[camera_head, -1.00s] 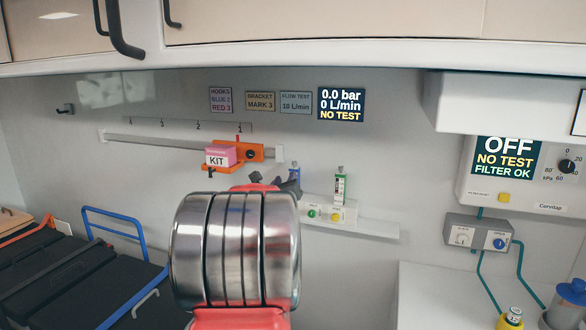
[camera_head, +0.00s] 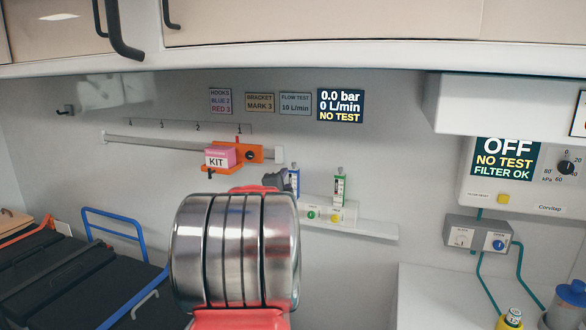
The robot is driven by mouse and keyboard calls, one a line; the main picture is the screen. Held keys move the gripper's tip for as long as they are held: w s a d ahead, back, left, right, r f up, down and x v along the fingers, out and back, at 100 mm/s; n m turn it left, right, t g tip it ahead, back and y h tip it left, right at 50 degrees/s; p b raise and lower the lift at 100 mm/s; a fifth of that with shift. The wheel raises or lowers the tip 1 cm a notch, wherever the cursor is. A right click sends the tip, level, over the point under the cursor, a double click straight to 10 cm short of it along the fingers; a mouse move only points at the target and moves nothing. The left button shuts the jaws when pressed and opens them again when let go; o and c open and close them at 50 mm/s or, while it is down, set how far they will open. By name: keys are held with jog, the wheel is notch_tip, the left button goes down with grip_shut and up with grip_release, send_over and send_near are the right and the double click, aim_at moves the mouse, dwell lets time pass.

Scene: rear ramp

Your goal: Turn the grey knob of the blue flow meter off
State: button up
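The blue flow meter (camera_head: 295,181) stands on the wall outlet block at mid-picture, and only its upper part shows beside my gripper. Its grey knob cannot be made out. A green flow meter (camera_head: 340,187) stands upright to its right. My gripper (camera_head: 277,180) shows only as a dark piece just left of the blue flow meter, close to it in the picture. My own silver and red wrist hides the rest of it. I cannot tell whether it touches the meter or how its fingers stand.
The outlet block (camera_head: 329,213) has a green and a yellow button. A wall display (camera_head: 341,105) reads 0.0 bar, 0 L/min, NO TEST. An orange bracket (camera_head: 250,153) with a pink KIT box (camera_head: 219,157) sits on the rail to the left. A ventilator panel (camera_head: 505,157) reads OFF.

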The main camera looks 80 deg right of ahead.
aim_at(293, 165)
jog(key=n, duration=1.5)
jog(key=shift+s+n, duration=0.1)
jog(key=shift+n, duration=0.2)
jog(key=shift+d, duration=0.1)
jog(key=shift+w+d, duration=0.2)
jog(key=shift+d, duration=2.05)
jog(key=shift+w+d, duration=0.2)
jog(key=shift+d, duration=2.1)
jog(key=shift+w+d, duration=0.2)
jog(key=shift+d, duration=2.05)
grip_shut()
jog(key=shift+d, duration=0.1)
